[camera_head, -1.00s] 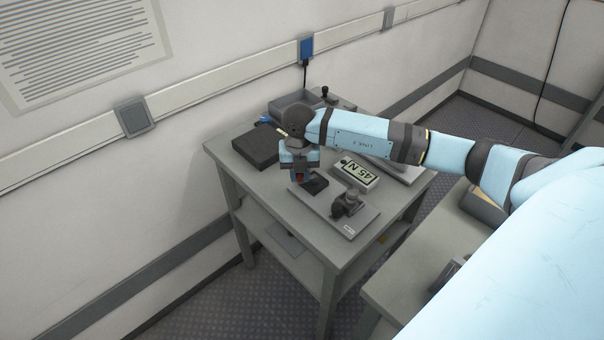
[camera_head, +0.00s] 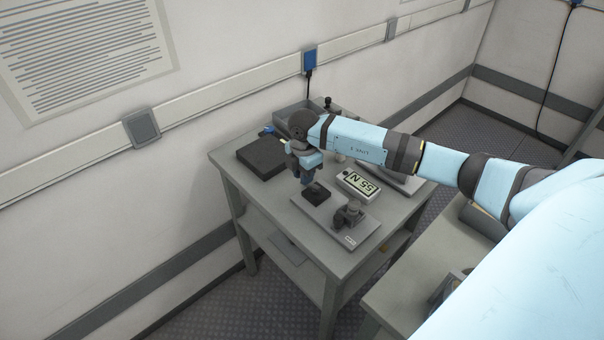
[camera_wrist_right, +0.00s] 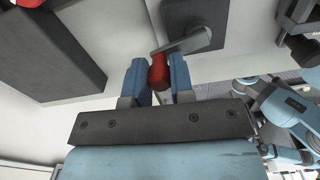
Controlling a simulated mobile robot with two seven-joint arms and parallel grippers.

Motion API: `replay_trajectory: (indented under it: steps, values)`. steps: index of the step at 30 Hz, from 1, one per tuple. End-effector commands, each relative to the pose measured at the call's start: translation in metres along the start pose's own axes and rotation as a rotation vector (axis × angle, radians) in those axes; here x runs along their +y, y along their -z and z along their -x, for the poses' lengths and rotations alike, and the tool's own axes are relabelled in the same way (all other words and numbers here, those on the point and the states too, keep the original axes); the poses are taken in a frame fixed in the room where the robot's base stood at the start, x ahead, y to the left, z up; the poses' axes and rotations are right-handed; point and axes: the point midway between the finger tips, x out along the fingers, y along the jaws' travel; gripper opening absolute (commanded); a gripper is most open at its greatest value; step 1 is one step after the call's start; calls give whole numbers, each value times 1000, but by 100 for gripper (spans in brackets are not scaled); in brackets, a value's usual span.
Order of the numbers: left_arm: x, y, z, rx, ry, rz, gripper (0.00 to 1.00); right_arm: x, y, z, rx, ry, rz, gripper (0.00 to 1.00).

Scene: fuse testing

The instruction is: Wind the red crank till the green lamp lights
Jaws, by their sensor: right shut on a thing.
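My right gripper (camera_head: 306,177) is over the left end of a grey fixture plate (camera_head: 336,220) on the table. In the right wrist view the red crank knob (camera_wrist_right: 158,72) sits between the two blue fingers of my right gripper (camera_wrist_right: 158,82), which are shut on it. A grey crank arm (camera_wrist_right: 185,42) runs from the knob to a dark block, which also shows in the head view (camera_head: 318,193). A display (camera_head: 358,184) beside the plate reads 55 N. I see no lit green lamp. My left gripper is not in view.
A black box (camera_head: 262,158) lies at the table's back left. A dark clamp-like part (camera_head: 350,213) stands at the plate's right end. The table's front left corner is clear.

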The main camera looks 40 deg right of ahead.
Motion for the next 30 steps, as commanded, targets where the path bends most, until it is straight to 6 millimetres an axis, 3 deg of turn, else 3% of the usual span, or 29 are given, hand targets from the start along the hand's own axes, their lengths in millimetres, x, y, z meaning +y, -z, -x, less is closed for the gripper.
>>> replay_trajectory:
  steps: [18,30]
  values:
    - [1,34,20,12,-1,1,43,2,-24,3,0,-2,-548,0]
    - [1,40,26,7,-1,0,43,0,-31,2,2,-3,-728,0]
